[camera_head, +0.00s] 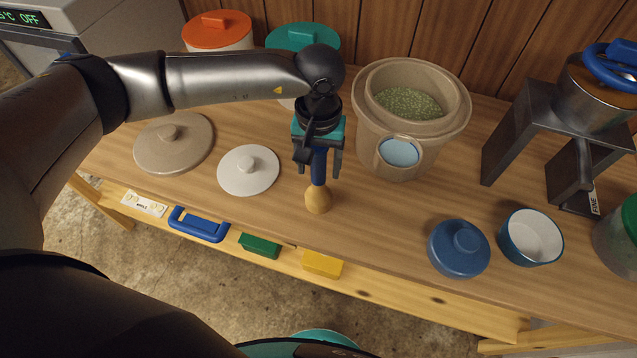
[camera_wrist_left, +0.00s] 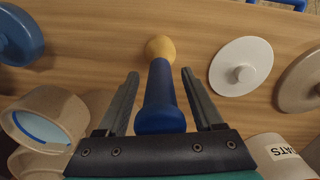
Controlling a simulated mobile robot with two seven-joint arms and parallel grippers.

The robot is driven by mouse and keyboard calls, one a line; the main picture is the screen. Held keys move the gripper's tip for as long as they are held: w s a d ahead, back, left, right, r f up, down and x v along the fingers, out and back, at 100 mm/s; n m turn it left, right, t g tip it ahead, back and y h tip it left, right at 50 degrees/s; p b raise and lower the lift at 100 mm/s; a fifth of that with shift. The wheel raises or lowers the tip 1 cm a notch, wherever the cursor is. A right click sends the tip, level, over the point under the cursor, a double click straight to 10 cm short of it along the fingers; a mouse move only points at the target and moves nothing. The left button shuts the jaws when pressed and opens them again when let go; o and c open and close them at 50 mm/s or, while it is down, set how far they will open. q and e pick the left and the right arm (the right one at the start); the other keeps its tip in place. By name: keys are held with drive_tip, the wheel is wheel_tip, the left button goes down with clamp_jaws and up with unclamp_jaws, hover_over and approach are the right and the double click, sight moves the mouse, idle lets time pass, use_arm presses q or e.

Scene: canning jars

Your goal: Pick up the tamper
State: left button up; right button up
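The tamper has a blue handle and a rounded yellow-tan end (camera_head: 318,200). It appears to stand upright on the wooden table, yellow end down, near the front edge. My left gripper (camera_head: 318,172) points down over it, with one finger on each side of the blue handle. In the left wrist view the tamper (camera_wrist_left: 160,98) lies between the fingers of the left gripper (camera_wrist_left: 159,72), with gaps visible on both sides. The left gripper is open. The upper handle is partly hidden by the gripper in the head view. My right gripper is not in view.
A white lid (camera_head: 248,172) and a beige lid (camera_head: 173,143) lie to the left. A beige crock (camera_head: 450,128) with green contents stands close on the right. A blue lid (camera_head: 458,250) and a small bowl (camera_head: 530,238) stand farther right. Lidded canisters stand behind.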

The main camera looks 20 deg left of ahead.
use_arm(q)
clamp_jaws()
idle(0.3)
drive_tip(key=shift+r, duration=0.2)
wheel_tip(320, 180, up, 20)
drive_tip(key=shift+f, duration=0.15)
idle(0.5)
drive_tip(key=shift+c, duration=1.9)
unclamp_jaws()
clamp_jaws()
